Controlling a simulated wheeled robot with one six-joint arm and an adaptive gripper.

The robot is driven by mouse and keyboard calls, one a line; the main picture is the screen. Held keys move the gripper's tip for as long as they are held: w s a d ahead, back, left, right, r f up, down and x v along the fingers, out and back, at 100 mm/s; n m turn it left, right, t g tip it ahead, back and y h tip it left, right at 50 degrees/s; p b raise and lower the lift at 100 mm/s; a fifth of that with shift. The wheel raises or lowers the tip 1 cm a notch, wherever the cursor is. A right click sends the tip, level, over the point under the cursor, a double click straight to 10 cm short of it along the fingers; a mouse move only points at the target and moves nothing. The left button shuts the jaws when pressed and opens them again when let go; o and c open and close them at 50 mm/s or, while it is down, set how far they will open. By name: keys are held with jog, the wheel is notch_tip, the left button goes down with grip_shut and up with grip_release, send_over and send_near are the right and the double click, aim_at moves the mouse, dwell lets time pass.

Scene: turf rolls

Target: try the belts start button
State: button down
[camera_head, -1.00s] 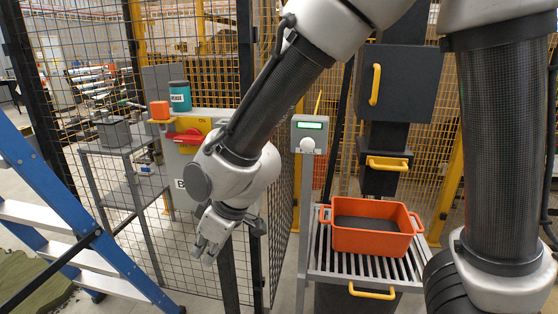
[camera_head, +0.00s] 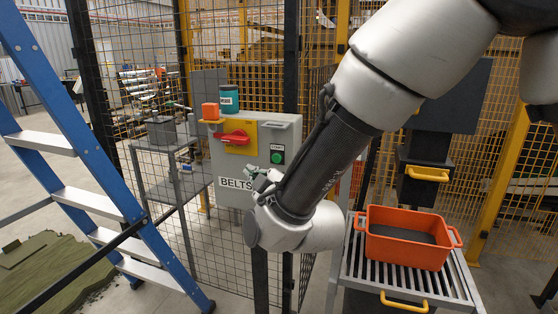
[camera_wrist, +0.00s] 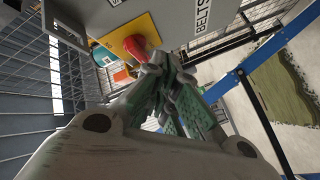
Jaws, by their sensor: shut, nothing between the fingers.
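A grey control box labelled BELTS (camera_head: 238,184) is mounted by the mesh fence in the head view. A green start button (camera_head: 277,157) with a small label above it is on its right side. A red rotary handle (camera_head: 232,137) on a yellow plate is to the button's left; the handle also shows in the wrist view (camera_wrist: 136,46). My gripper (camera_head: 262,176) is shut and empty, in front of the box's lower right part, just below and left of the button. In the wrist view my gripper (camera_wrist: 155,75) points towards the box; the button is not visible there, and contact cannot be told.
An orange crate (camera_head: 408,238) sits on a slatted roller stand at right.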

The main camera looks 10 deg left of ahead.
aim_at(272, 159)
jog(key=shift+w+d, duration=0.15)
jog(key=shift+w, duration=2.05)
jog(key=shift+w+d, duration=0.15)
jog(key=shift+w, duration=2.05)
jog(key=shift+w, duration=0.15)
jog(key=shift+w, duration=0.25)
jog(key=shift+w, duration=0.45)
jog(key=shift+s, duration=0.85)
